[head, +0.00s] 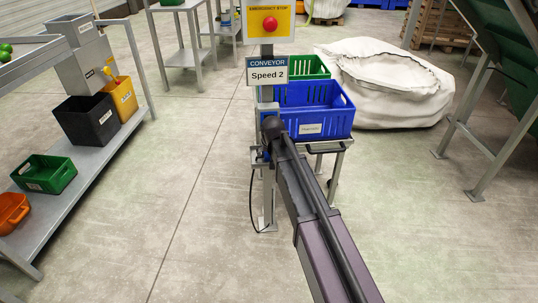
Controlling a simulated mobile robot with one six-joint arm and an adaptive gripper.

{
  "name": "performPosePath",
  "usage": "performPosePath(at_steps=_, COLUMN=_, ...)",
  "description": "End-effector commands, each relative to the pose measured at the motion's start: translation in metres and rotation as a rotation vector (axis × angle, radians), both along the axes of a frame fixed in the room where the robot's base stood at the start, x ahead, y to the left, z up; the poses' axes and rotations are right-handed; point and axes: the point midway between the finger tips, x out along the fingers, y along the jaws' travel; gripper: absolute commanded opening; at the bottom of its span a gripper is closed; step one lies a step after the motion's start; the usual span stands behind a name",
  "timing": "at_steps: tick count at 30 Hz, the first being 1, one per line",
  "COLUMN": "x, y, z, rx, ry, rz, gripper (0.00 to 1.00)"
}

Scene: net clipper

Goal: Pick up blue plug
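A small blue part (262,156), which may be the blue plug, shows low on the grey post beside the blue crate. A black cable (252,205) hangs in a loop below it, down toward the post's foot. A grey-blue box (267,112) is fixed on the post just above. My arm reaches up from the bottom right, and its dark rounded end (272,128) overlaps the post in the picture. No gripper fingers can be made out, and I cannot tell whether anything is touched or held.
A blue crate (322,95) stands on a stand right of the post, a green crate (314,68) behind it. A white sack (400,85) lies farther right. A bench with bins (85,120) stands left. The floor between is clear.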

Motion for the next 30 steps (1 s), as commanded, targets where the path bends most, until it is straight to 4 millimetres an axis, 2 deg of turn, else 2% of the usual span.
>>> performPosePath(at_steps=6, x=-0.0001, y=0.0002, z=0.0000, rx=0.000, ry=0.000, rz=0.000, gripper=1.00)
performPosePath(at_steps=8, x=-0.0001, y=0.0002, z=0.0000, rx=0.000, ry=0.000, rz=0.000, gripper=0.85)
performPosePath(at_steps=15, x=-0.0001, y=0.0003, z=0.0000, rx=0.000, ry=0.000, rz=0.000, gripper=0.16)
performPosePath(at_steps=30, x=0.0000, y=0.0006, z=0.0037, rx=0.000, ry=0.000, rz=0.001, gripper=0.15)
